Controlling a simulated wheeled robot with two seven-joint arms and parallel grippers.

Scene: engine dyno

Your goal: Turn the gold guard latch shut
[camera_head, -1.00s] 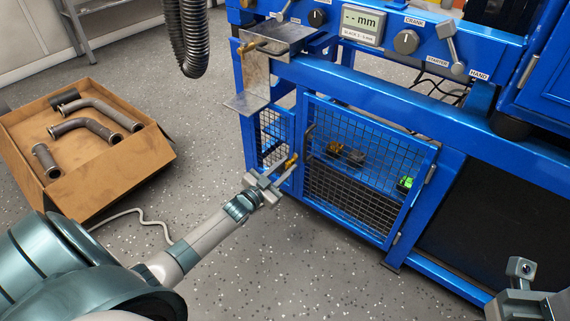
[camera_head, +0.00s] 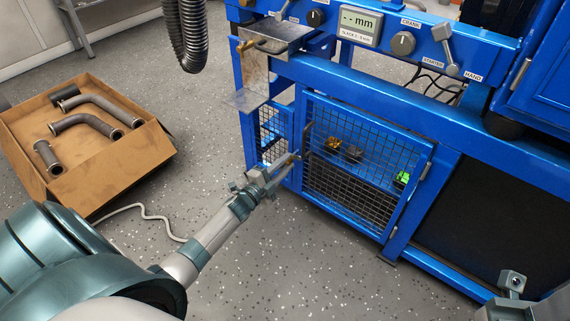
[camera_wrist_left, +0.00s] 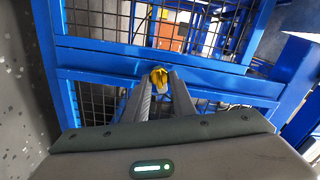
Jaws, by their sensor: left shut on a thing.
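The gold guard latch (camera_wrist_left: 159,77) shows between my left fingertips in the left wrist view, in front of the blue frame beside the mesh guard door. My left gripper (camera_head: 272,172) is shut on it, and it also shows in the left wrist view (camera_wrist_left: 160,88). In the head view the fingers hide most of the latch. The mesh guard door (camera_head: 362,168) lies flat in the blue frame and looks closed. My right gripper (camera_head: 513,284) shows only in part at the bottom right corner, and its jaws cannot be made out.
A cardboard box (camera_head: 140,157) with several pipes stands on the floor at the left. A grey bracket (camera_head: 247,99) juts out above the latch. A black hose (camera_head: 190,35) hangs at the top. Open speckled floor lies in front of the blue stand.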

